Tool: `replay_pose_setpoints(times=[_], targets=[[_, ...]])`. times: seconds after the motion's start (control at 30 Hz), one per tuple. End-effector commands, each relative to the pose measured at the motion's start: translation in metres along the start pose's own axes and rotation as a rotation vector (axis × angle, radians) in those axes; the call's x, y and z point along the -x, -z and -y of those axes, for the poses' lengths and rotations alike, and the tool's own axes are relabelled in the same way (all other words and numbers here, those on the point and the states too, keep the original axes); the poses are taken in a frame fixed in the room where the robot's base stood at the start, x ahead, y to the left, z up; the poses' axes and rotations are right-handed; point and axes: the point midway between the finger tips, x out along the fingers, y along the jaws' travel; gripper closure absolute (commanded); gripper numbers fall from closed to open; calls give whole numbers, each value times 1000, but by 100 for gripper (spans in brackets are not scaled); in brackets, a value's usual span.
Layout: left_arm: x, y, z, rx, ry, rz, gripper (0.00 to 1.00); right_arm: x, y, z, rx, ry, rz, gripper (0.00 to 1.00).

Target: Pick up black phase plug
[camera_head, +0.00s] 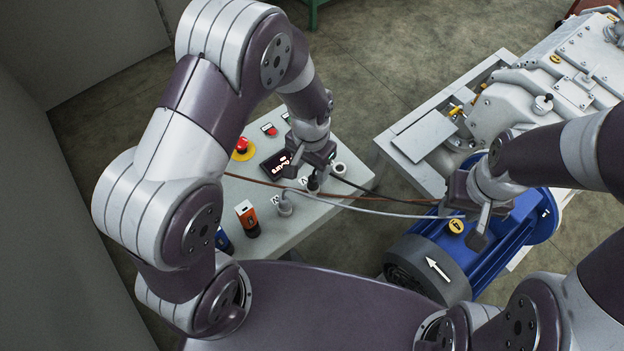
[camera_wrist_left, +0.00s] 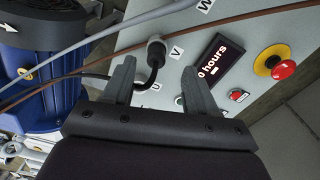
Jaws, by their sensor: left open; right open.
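The black phase plug (camera_head: 313,184) stands in the light grey panel (camera_head: 330,215), below my left gripper. It also shows in the left wrist view (camera_wrist_left: 156,52), with its black cable curving down and left behind one finger. My left gripper (camera_head: 311,166) is open, and its fingers (camera_wrist_left: 158,72) point at the panel on either side of the plug's line. The plug appears at or just beyond the fingertips; whether they touch cannot be told. My right gripper (camera_head: 476,222) is open above the blue motor (camera_head: 515,235), near the cable ends.
A grey plug (camera_head: 284,206) with a grey cable sits beside the black one. Brown and grey cables cross the gap to the motor.

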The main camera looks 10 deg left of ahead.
Motion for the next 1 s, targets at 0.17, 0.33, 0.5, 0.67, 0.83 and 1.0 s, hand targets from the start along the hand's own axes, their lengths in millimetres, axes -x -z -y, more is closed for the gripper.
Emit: replay_pose_setpoints(times=[0.17,0.33,0.5,0.67,0.83,1.0], targets=[[-26,-4,2,0,-1,5,43,16,2,0,0,0,0,57],[-52,-3,2,0,0,0,43,18,2,0,0,0,0,57],[-54,-2,2,0,0,-2,43,17,2,0,0,0,1,57],[-54,-2,2,0,0,-2,78,17,2,0,0,0,1,57],[-54,-2,2,0,0,-2,100,17,2,0,0,0,0,57],[-54,-2,2,1,0,-2,100,17,2,0,0,0,0,57]])
